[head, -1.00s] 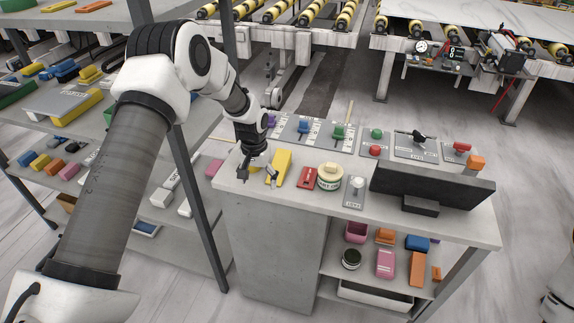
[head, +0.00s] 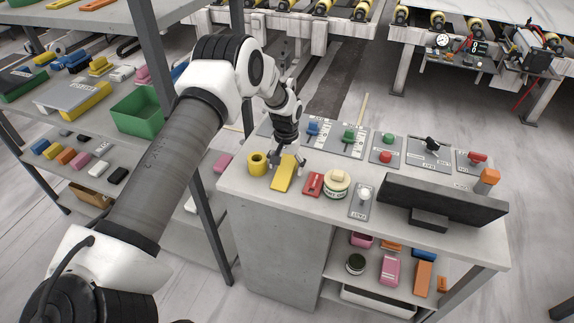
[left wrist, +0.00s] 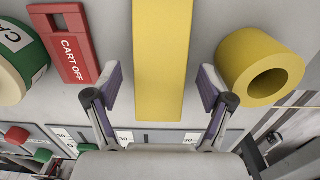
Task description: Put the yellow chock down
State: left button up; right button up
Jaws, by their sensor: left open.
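The yellow chock (head: 284,174) is a long yellow block lying on the grey console top, near its left end. It fills the middle of the left wrist view (left wrist: 163,50). My left gripper (head: 286,160) is at the far end of the chock, fingers pointing down. In the left wrist view its open fingers (left wrist: 160,88) stand on either side of the chock, with a gap on each side. My right gripper is not in view.
A yellow hollow cylinder (head: 257,164) stands close left of the chock. A red "CART OFF" tag (head: 312,184) and a green-and-cream round tin (head: 336,184) lie to the right. Control plates with knobs line the back; a dark monitor (head: 440,200) stands at right.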

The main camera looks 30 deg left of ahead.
pick_arm(q)
jog(key=shift+w+f, duration=0.2)
jog(key=shift+f, duration=0.2)
jog(key=shift+s+r, duration=0.1)
jog(key=shift+s, duration=0.05)
jog(key=c, duration=1.4)
